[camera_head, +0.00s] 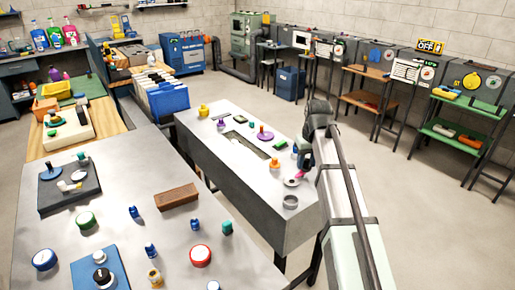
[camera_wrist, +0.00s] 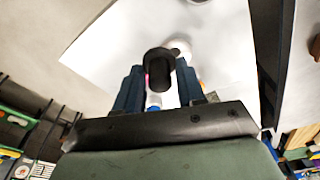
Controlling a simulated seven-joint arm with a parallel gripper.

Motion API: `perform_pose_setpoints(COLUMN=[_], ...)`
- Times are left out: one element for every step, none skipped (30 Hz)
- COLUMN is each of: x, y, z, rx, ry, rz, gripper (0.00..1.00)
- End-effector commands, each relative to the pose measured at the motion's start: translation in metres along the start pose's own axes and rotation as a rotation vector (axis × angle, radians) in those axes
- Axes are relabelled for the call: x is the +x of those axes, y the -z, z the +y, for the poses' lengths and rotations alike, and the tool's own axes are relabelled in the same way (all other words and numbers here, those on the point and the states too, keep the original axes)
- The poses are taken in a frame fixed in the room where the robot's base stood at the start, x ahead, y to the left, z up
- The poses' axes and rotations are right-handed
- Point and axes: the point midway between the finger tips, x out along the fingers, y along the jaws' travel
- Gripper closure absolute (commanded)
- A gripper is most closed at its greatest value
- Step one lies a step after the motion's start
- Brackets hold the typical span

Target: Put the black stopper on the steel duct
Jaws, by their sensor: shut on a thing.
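In the wrist view, my gripper (camera_wrist: 160,80) is shut on the black stopper (camera_wrist: 158,58), which sits between its blue fingers. In the head view, my gripper (camera_head: 303,158) hangs over the near right end of the grey bench; the stopper cannot be made out there. A short grey metal ring, likely the steel duct (camera_head: 290,202), stands on that bench end, below and left of my gripper. In the wrist view, a pale round thing (camera_wrist: 181,47) is partly hidden behind the stopper; I cannot tell whether it is the duct.
A flat pale ring (camera_head: 291,183) and a pink piece (camera_head: 300,174) are close under my gripper. An orange piece (camera_head: 275,162) and a purple piece with a disc (camera_head: 264,133) stand farther along the bench (camera_head: 225,150). The bench edge is close on the right.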

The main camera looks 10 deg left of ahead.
Motion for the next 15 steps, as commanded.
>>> perform_pose_setpoints(x=[0.003,0.005,0.008,0.012,0.015,0.021,0.026,0.031,0.037,0.042,0.046,0.052,0.055,0.057,0.06], y=[-0.001,-0.001,-0.002,-0.003,-0.003,-0.004,-0.005,-0.006,-0.007,-0.008,-0.008,-0.009,-0.009,-0.009,-0.01], z=[0.0,0.0,0.0,0.0,0.0,0.0,0.0,0.0,0.0,0.0,0.0,0.0,0.0,0.0,0.0], rx=[-0.007,-0.01,-0.012,-0.012,-0.012,-0.011,-0.011,-0.011,-0.011,-0.011,-0.011,-0.011,-0.01,-0.01,-0.01], ry=[0.001,0.002,0.002,0.002,0.002,0.002,0.002,0.002,0.002,0.002,0.002,0.002,0.002,0.002,0.002], rz=[0.0,0.0,-0.001,-0.001,-0.002,-0.002,-0.002,-0.002,-0.002,-0.002,-0.002,-0.001,-0.001,-0.001,-0.001], gripper=[0.96,0.96,0.96,0.96,0.96,0.96,0.96,0.96,0.96,0.96,0.96,0.96,0.96,0.96,0.96])
